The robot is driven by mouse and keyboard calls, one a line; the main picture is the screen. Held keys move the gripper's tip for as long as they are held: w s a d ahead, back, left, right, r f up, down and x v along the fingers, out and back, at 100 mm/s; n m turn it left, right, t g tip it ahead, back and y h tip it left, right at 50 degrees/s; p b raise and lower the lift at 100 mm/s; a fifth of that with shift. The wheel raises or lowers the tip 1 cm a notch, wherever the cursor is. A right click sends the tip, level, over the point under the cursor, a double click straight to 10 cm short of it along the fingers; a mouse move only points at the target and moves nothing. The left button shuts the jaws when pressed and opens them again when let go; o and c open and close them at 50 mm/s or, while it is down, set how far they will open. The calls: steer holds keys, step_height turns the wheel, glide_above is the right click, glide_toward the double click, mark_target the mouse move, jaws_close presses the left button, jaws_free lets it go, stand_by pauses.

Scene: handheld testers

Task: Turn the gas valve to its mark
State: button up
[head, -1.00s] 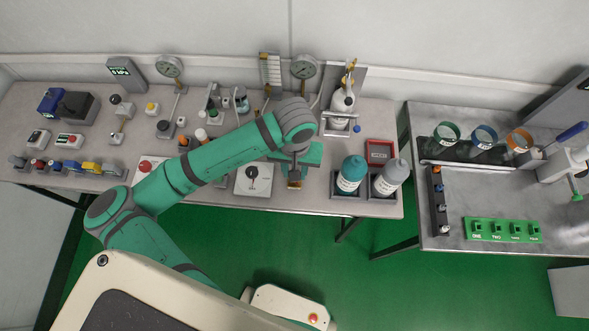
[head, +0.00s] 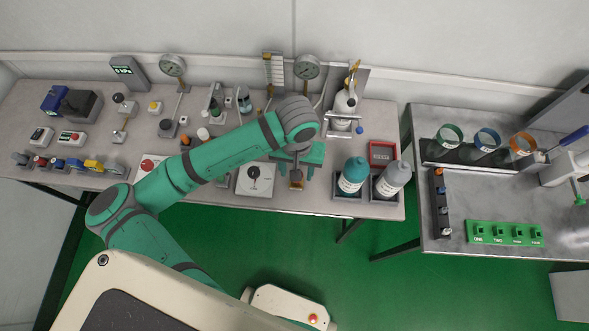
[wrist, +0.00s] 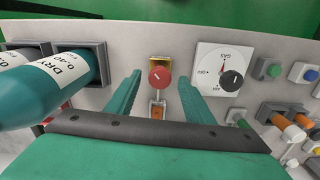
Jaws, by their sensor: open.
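A white plate (wrist: 212,60) with a black round knob (wrist: 232,80) and a red pointer mark lies right of my gripper in the wrist view. Its small lettering seems to read GAS, so I take it as the gas valve. In the head view the knob (head: 254,171) is just left of my gripper (head: 297,180). My gripper (wrist: 160,80) is open and empty, its two green fingers apart. Between them in the wrist view is a red round knob (wrist: 160,76) on a brass base, apart from both fingers. The black knob is outside the fingers.
A teal bottle (head: 353,175) and a grey bottle (head: 392,180) stand in holders right of my gripper. A pressure gauge (head: 307,67) stands behind. Green floor is clear in front.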

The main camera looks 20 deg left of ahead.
step_height(320, 180, up, 10)
steer(key=shift+a+r, duration=0.15)
steer(key=shift+a, duration=0.05)
stand_by(0.3)
